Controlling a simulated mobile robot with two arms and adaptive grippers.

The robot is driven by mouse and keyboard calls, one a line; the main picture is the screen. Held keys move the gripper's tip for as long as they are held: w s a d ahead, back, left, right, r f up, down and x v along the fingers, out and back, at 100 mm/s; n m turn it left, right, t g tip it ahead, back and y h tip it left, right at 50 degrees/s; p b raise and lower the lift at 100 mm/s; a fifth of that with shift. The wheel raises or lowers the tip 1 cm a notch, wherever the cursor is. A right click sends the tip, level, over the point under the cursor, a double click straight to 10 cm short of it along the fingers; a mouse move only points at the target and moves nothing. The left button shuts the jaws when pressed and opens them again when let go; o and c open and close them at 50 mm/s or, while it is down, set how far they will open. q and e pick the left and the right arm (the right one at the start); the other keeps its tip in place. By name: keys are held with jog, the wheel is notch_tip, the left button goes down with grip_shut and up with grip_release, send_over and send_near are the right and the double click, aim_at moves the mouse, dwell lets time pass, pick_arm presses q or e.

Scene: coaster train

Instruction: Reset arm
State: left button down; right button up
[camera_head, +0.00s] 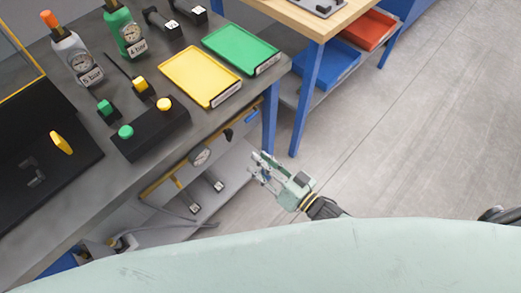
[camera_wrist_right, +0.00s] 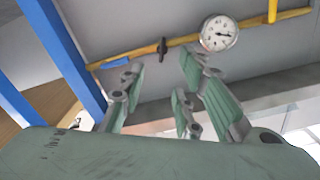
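My right gripper (camera_head: 262,169) is in the head view, off the front edge of the dark workbench and below its top, beside the bench's blue leg. In the right wrist view its fingers (camera_wrist_right: 165,80) stand apart with nothing between them, so it is open and empty. Behind the fingers that view shows a yellow pipe (camera_wrist_right: 180,42) with a round gauge (camera_wrist_right: 220,33). My left gripper is not in view.
The dark bench (camera_head: 215,122) holds a yellow tray (camera_head: 200,75), a green tray (camera_head: 240,48), a black button box (camera_head: 150,132) and two bottles with gauges. A blue leg (camera_head: 270,115) stands close to my right gripper. The floor to the right is clear.

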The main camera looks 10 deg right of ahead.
jog(key=s+d+f+g+h, duration=0.2)
jog(key=s+d+f, duration=0.15)
jog(key=f, duration=0.45)
jog(key=s+d+f+g+h, duration=0.2)
jog(key=d+f+h, duration=0.15)
jog(key=f, duration=0.45)
jog(key=s+d+f+g+h, duration=0.1)
jog(key=s+d+f+h, duration=0.2)
jog(key=f, duration=0.5)
jog(key=s+d+f+g, duration=0.2)
jog(key=s+f+g, duration=0.1)
jog(key=s, duration=0.6)
jog(key=s+d+f+g+h, duration=0.1)
jog(key=s+f+g, duration=0.1)
jog(key=s+f, duration=0.4)
jog(key=s+d+f+g+h, duration=0.1)
jog(key=s+d+f+g, duration=0.1)
jog(key=s, duration=0.9)
notch_tip(320, 180, down, 3)
jog(key=shift+s+d+r+g, duration=0.15)
jog(key=shift+s+d+g, duration=0.25)
jog(key=shift+g, duration=0.4)
